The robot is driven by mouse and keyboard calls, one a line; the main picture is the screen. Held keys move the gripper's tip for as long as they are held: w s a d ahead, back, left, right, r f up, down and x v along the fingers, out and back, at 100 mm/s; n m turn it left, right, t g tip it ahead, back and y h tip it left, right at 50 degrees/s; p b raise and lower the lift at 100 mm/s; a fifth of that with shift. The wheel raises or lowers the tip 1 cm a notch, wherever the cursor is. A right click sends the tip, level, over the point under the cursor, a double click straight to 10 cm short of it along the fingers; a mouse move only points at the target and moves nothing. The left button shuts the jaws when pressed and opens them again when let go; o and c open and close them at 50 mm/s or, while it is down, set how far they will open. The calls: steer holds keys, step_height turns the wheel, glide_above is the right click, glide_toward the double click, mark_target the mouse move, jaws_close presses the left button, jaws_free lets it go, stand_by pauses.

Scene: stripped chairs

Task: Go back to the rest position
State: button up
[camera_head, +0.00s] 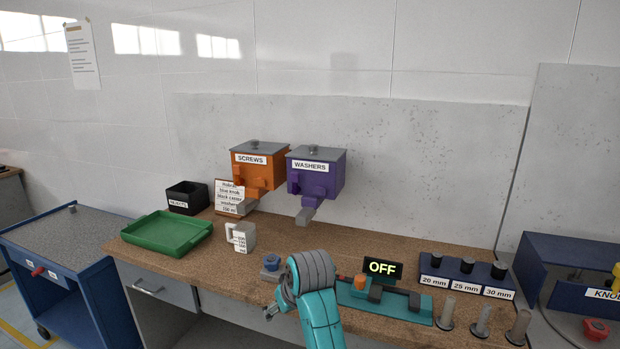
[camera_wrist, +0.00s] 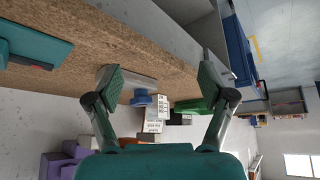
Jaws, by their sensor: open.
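My gripper (camera_wrist: 162,80) is open in the wrist view, its two fingers wide apart with nothing held between them. In the head view my teal arm reaches over the front edge of the workbench (camera_head: 220,262), and most of the gripper is hidden there. A small blue knob-like part on a grey base (camera_head: 271,263) stands on the bench just left of my arm. It also shows in the wrist view as the blue part (camera_wrist: 142,97), seen beyond and between the fingers; I cannot tell how far off it is.
A teal fixture (camera_head: 410,312) with an OFF display (camera_head: 382,269) lies right of my arm. A measuring cup (camera_head: 241,237), green tray (camera_head: 167,233) and black bin (camera_head: 187,196) stand left. Orange screws (camera_head: 259,168) and purple washers (camera_head: 315,175) dispensers are behind. Upright posts (camera_head: 481,320) stand at front right.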

steer(key=s+d+f+m+t, duration=0.1)
steer(key=s+d+f, duration=0.3)
steer(key=s+f, duration=0.3)
steer(key=s+d+f+m+t, duration=0.1)
steer(key=s+d+f, duration=0.4)
steer(key=f, duration=0.4)
steer(key=s+d+f+m+t, duration=0.1)
steer(key=s+d+f, duration=0.35)
steer(key=f, duration=0.35)
steer(key=s+d+r+m+t+h, duration=0.15)
steer(key=s+d, duration=0.25)
steer(key=s, duration=0.9)
steer(key=s+d+t+h, duration=0.1)
steer(key=s+d+t, duration=0.3)
steer(key=s, duration=0.9)
steer(key=s+d+r+m, duration=0.1)
steer(key=s+d+r, duration=0.1)
steer(key=s+r, duration=1.1)
steer(key=shift+s+d+t+h, duration=0.35)
steer(key=shift+s+d, duration=0.05)
steer(key=shift+s, duration=0.3)
steer(key=shift+o, duration=0.3)
steer(key=shift+m, duration=0.25)
